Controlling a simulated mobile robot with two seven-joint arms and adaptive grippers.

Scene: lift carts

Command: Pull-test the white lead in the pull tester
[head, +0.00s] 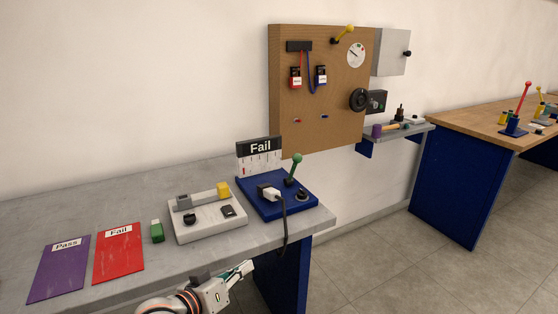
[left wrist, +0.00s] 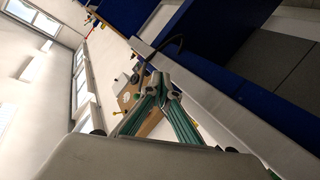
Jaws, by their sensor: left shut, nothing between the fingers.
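The pull tester is a blue base (head: 277,206) near the right end of the grey bench, with a green-knobbed lever (head: 295,168) standing up. A display (head: 260,148) behind it reads "Fail". The white lead's plug (head: 268,192) sits on the blue base, and its dark cable (head: 285,228) droops over the bench's front edge. I cannot tell whether the plug is clamped. My left gripper (head: 246,267) is below and in front of the bench edge, shut and empty, apart from the lead. Its closed fingers also show in the left wrist view (left wrist: 158,86). My right gripper is not in view.
A white device (head: 207,222) with a yellow block stands left of the tester. A brown pegboard (head: 325,125) hangs behind. Wooden bench (head: 470,121) at right.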

